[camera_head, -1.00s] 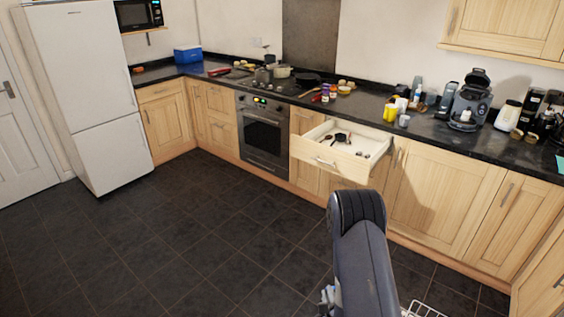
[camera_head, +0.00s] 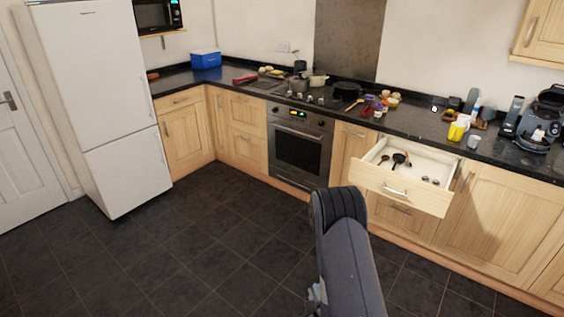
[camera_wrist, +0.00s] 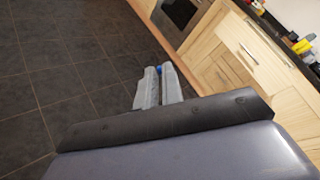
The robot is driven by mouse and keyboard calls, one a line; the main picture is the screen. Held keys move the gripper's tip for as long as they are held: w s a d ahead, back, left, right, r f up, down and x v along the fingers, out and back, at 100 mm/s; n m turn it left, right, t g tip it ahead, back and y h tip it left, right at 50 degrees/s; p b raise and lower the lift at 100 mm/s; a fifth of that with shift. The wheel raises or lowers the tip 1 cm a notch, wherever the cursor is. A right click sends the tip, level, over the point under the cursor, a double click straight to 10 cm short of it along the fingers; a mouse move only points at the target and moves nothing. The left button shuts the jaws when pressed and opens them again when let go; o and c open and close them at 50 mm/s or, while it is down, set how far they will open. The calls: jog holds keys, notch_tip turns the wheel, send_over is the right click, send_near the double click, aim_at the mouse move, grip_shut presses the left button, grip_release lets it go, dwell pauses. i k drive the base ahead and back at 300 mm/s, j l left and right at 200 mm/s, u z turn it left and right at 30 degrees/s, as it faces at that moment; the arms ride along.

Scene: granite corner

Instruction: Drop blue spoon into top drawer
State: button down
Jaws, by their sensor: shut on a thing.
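The top drawer (camera_head: 403,198) is pulled open to the right of the oven, with a dark ladle-like utensil and several small items inside. It also shows at the upper right of the wrist view (camera_wrist: 247,48). My gripper (camera_wrist: 160,72) is in the wrist view, its two pale fingers close together over the dark floor, left of the drawer. A small blue bit, apparently the blue spoon (camera_wrist: 159,69), shows between the fingertips; most of it is hidden.
The black counter (camera_head: 410,118) holds pans, bottles, a yellow container (camera_head: 457,130) and a coffee machine (camera_head: 541,122). The oven (camera_head: 299,147) stands left of the drawer, and a white fridge (camera_head: 105,105) at the far left. The tiled floor (camera_head: 200,255) is clear.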

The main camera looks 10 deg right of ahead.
aim_at(397, 166)
jog(key=i+u, duration=0.15)
jog(key=i, duration=1.45)
